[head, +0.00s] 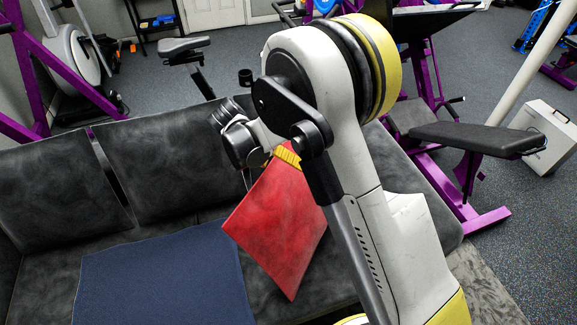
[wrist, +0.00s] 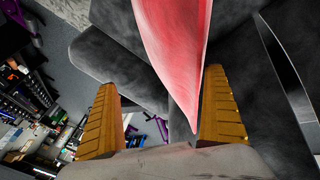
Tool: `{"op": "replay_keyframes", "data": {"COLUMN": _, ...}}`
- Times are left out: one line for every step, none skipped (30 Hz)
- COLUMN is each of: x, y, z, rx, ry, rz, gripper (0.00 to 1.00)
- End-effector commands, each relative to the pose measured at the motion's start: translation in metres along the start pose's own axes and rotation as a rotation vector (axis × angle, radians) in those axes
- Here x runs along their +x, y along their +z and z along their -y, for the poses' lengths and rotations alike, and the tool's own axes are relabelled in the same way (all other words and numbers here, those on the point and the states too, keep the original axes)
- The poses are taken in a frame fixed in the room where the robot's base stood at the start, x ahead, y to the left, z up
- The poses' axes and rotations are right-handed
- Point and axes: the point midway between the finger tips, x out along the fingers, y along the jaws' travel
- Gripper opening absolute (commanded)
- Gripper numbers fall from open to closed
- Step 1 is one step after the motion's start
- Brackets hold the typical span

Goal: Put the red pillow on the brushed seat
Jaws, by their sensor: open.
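The red pillow (head: 278,220) stands tilted, corner down, at the right part of the dark grey brushed seat (head: 45,275), a sofa with a mottled surface. My gripper (head: 287,156) is at the pillow's upper corner, and my arm covers part of its right side. In the wrist view, the red pillow (wrist: 185,50) reaches with a pointed corner between the two yellow fingers of my gripper (wrist: 160,80). The fingers are wide apart, with a clear gap on the left; the corner is close to the right finger, and I cannot tell whether they touch.
A dark blue cloth (head: 165,285) lies flat on the seat left of the pillow. Grey back cushions (head: 160,165) stand behind it. A purple-framed bench (head: 470,138) and a white case (head: 543,138) are at the right. Open floor (head: 530,235) shows at the right.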

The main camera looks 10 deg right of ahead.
Motion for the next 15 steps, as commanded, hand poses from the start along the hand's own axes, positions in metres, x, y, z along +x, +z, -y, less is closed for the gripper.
{"op": "replay_keyframes", "data": {"x": -0.016, "y": -0.002, "z": -0.002, "rx": -0.001, "ry": 0.000, "rz": 0.000, "gripper": 1.00}}
{"op": "replay_keyframes", "data": {"x": -0.023, "y": -0.002, "z": -0.002, "rx": -0.001, "ry": 0.000, "rz": 0.000, "gripper": 1.00}}
{"op": "replay_keyframes", "data": {"x": -0.032, "y": -0.001, "z": -0.001, "rx": -0.002, "ry": -0.001, "rz": -0.001, "gripper": 1.00}}
{"op": "replay_keyframes", "data": {"x": -0.038, "y": -0.001, "z": -0.001, "rx": -0.002, "ry": -0.001, "rz": -0.001, "gripper": 1.00}}
{"op": "replay_keyframes", "data": {"x": -0.043, "y": -0.001, "z": -0.001, "rx": -0.002, "ry": -0.001, "rz": -0.001, "gripper": 1.00}}
{"op": "replay_keyframes", "data": {"x": -0.050, "y": -0.001, "z": -0.001, "rx": -0.001, "ry": -0.001, "rz": -0.001, "gripper": 1.00}}
{"op": "replay_keyframes", "data": {"x": -0.054, "y": -0.001, "z": -0.001, "rx": 0.000, "ry": -0.001, "rz": 0.000, "gripper": 1.00}}
{"op": "replay_keyframes", "data": {"x": -0.058, "y": -0.001, "z": -0.001, "rx": 0.000, "ry": -0.001, "rz": 0.000, "gripper": 1.00}}
{"op": "replay_keyframes", "data": {"x": -0.063, "y": -0.001, "z": -0.001, "rx": -0.001, "ry": -0.001, "rz": 0.000, "gripper": 1.00}}
{"op": "replay_keyframes", "data": {"x": -0.065, "y": -0.001, "z": 0.000, "rx": -0.001, "ry": -0.001, "rz": 0.000, "gripper": 1.00}}
{"op": "replay_keyframes", "data": {"x": -0.068, "y": -0.001, "z": 0.000, "rx": -0.001, "ry": 0.000, "rz": 0.000, "gripper": 1.00}}
{"op": "replay_keyframes", "data": {"x": -0.070, "y": 0.000, "z": 0.000, "rx": -0.001, "ry": 0.000, "rz": 0.000, "gripper": 1.00}}
{"op": "replay_keyframes", "data": {"x": -0.071, "y": 0.000, "z": 0.000, "rx": -0.001, "ry": 0.000, "rz": 0.000, "gripper": 1.00}}
{"op": "replay_keyframes", "data": {"x": -0.071, "y": 0.000, "z": 0.000, "rx": 0.000, "ry": 0.000, "rz": 0.000, "gripper": 1.00}}
{"op": "replay_keyframes", "data": {"x": -0.072, "y": 0.000, "z": 0.000, "rx": 0.000, "ry": 0.000, "rz": 0.000, "gripper": 1.00}}
